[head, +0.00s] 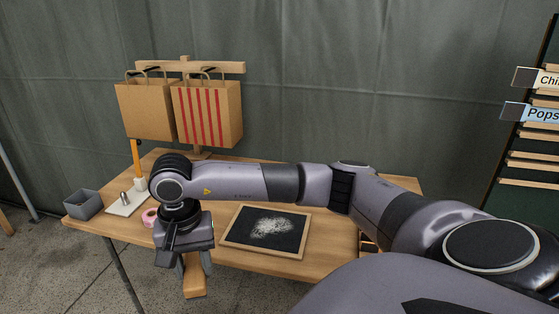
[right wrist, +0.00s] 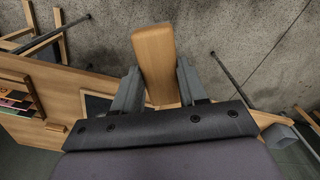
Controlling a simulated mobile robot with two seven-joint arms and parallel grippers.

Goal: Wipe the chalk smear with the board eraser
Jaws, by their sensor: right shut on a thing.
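The chalk smear (head: 270,228) is a white patch in the middle of a dark, wood-framed slate (head: 240,249) lying on the table. The slate's dark corner also shows in the right wrist view (right wrist: 97,106). My right gripper (head: 194,268) is shut on the board eraser (head: 195,287), a light wooden block. In the right wrist view the eraser (right wrist: 155,55) sticks out between the two fingers (right wrist: 157,90). Gripper and eraser are left of the slate, near the table's front edge and apart from the smear. My left gripper is not in view.
A grey bin (head: 83,204) stands at the left corner. Paper bags (head: 207,113) hang from a rack behind. My right arm crosses above the table.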

